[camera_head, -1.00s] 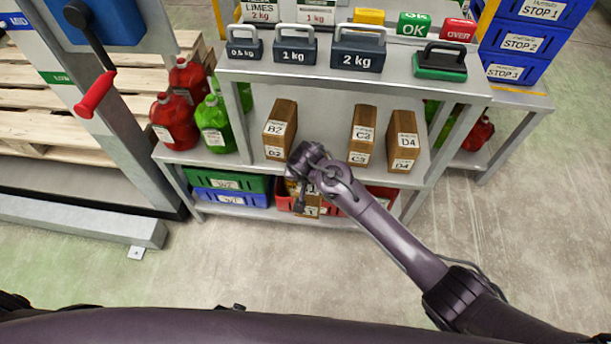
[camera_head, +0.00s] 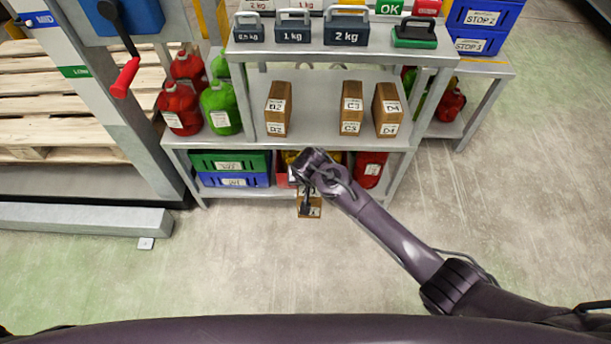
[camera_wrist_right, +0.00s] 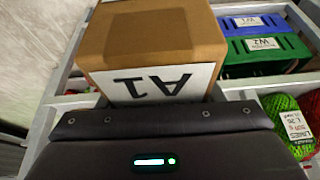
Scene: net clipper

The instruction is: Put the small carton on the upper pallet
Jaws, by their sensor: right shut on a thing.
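The small brown carton (camera_head: 309,209) hangs in front of the shelf's lower level in the head view, partly hidden by my arm. In the right wrist view the carton (camera_wrist_right: 150,35) fills the upper middle and carries a white A1 label, seen upside down. My right gripper (camera_head: 306,190) is shut on it; its fingertips are not clearly visible. Pale wooden pallet slats (camera_head: 60,130) show at the left, behind a grey post. I cannot clearly tell the pallet levels apart. My left gripper is not in view.
A grey shelf (camera_head: 340,150) holds several brown cartons (camera_head: 278,110), red and green jugs (camera_head: 220,108), labelled weights (camera_head: 346,32) and low bins (camera_head: 230,170). A post with a red-handled lever (camera_head: 125,78) stands between shelf and pallets. The floor in front is clear.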

